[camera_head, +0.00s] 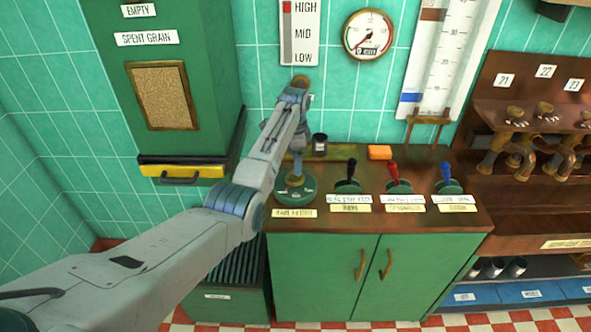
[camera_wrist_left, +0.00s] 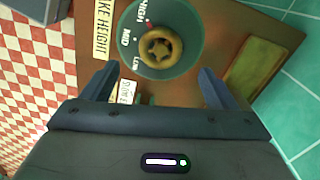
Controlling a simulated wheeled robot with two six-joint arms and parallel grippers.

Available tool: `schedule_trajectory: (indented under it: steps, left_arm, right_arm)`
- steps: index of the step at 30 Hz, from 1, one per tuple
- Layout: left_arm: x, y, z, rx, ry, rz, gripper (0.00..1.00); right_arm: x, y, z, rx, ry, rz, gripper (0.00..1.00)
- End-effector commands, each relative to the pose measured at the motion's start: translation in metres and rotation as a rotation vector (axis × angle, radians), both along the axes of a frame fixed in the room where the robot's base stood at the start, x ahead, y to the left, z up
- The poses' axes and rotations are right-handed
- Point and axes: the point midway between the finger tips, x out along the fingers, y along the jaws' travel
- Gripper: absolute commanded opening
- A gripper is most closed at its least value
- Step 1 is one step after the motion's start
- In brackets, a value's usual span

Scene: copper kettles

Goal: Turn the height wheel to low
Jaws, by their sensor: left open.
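The height wheel (camera_wrist_left: 160,48) is a brass ring-shaped knob on a round green dial (camera_wrist_left: 192,62) marked HIGH, MID and LOW. A small red mark shows beside the HIGH lettering. In the head view the green dial (camera_head: 311,188) sits at the left end of the cabinet top. My left gripper (camera_wrist_left: 155,74) is open, with its fingers apart and nothing between them. It is above the dial, and the knob appears just beyond the fingertips in the wrist view. In the head view my left gripper (camera_head: 296,174) partly hides the wheel. My right gripper is out of view.
A wall gauge (camera_head: 300,35) reads HIGH, MID, LOW, with a red bar at its upper part. Black, red and blue levers (camera_head: 392,174) stand to the right on the cabinet top (camera_head: 450,218).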

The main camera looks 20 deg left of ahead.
Motion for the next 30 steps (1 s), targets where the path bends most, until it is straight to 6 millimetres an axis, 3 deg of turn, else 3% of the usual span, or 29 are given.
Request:
schedule_trajectory:
  steps: [4,9,16,24,30]
  left_arm:
    - [-0.001,0.000,-0.029,0.000,0.004,0.001,0.81]
    - [0.000,0.000,-0.055,0.000,0.001,0.001,0.81]
    - [0.000,0.000,-0.069,0.000,0.000,0.001,0.81]
    - [0.000,0.000,-0.070,0.000,-0.001,0.001,0.81]
    - [0.000,0.000,-0.070,0.000,-0.001,0.001,0.41]
  right_arm:
    - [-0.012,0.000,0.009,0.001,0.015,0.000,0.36]
    - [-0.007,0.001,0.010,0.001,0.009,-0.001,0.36]
    - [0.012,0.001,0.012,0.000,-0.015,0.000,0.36]
    - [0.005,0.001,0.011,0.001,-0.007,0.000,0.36]
    - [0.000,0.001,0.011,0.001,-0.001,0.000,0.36]
